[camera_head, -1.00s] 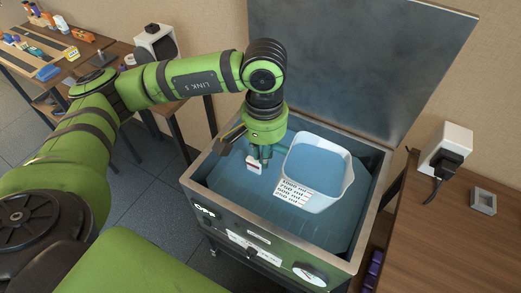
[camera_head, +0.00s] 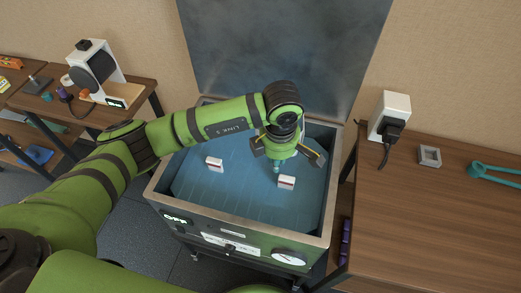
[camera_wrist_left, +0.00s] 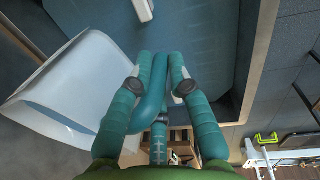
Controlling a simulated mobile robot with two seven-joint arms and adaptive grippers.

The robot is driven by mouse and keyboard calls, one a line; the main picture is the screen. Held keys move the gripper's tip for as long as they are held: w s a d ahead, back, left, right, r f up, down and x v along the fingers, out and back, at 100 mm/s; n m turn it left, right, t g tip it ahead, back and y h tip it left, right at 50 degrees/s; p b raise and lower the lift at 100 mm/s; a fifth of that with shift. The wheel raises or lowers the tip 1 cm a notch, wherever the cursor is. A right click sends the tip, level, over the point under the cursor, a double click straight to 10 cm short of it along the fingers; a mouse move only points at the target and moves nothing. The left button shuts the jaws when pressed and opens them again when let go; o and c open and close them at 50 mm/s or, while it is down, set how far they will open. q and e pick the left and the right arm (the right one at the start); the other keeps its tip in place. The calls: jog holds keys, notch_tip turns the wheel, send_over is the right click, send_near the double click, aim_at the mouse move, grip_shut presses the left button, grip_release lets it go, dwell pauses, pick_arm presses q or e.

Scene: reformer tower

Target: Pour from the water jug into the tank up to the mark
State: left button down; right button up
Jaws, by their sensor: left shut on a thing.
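The open tank (camera_head: 160,200) stands in the middle of the head view, with a steel rim and a blue interior. Two white markers with red marks (camera_head: 214,163) (camera_head: 286,181) show inside it. My left gripper (camera_head: 277,166) is over the tank. In the left wrist view its teal fingers (camera_wrist_left: 160,75) are shut on the curved teal handle (camera_wrist_left: 152,98) of the white water jug (camera_wrist_left: 60,90). The jug's body lies left of the fingers. I cannot make out the jug in the head view, nor its water level. My right gripper is out of view.
The tank's raised lid (camera_head: 285,50) stands behind it. Its front panel (camera_head: 230,243) has an OFF display and a dial. A wooden table (camera_head: 440,220) on the right holds a socket box (camera_head: 390,115), a grey square ring (camera_head: 430,155) and a teal tool (camera_head: 492,172). Another table stands left.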

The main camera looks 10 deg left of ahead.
pick_arm(q)
jog(key=s+d+f+n+y+p, duration=0.1)
jog(key=d+f+n, duration=0.1)
jog(key=d+n, duration=0.3)
jog(key=s+d+f+n+g+y, duration=0.1)
jog(key=d+f+n, duration=0.2)
jog(key=d+n, duration=0.3)
jog(key=shift+s+d+f+n+p, duration=0.2)
jog(key=shift+s+n+p, duration=0.2)
jog(key=shift+n, duration=2.2)
jog(key=r+h+p, duration=0.2)
jog(key=r+p, duration=0.1)
jog(key=r+h+p, duration=0.1)
jog(key=r, duration=0.1)
jog(key=shift+d+r, duration=0.2)
jog(key=shift+d, duration=0.1)
jog(key=shift+r+h+p, duration=0.1)
jog(key=shift+h+p, duration=0.2)
jog(key=shift+p, duration=0.05)
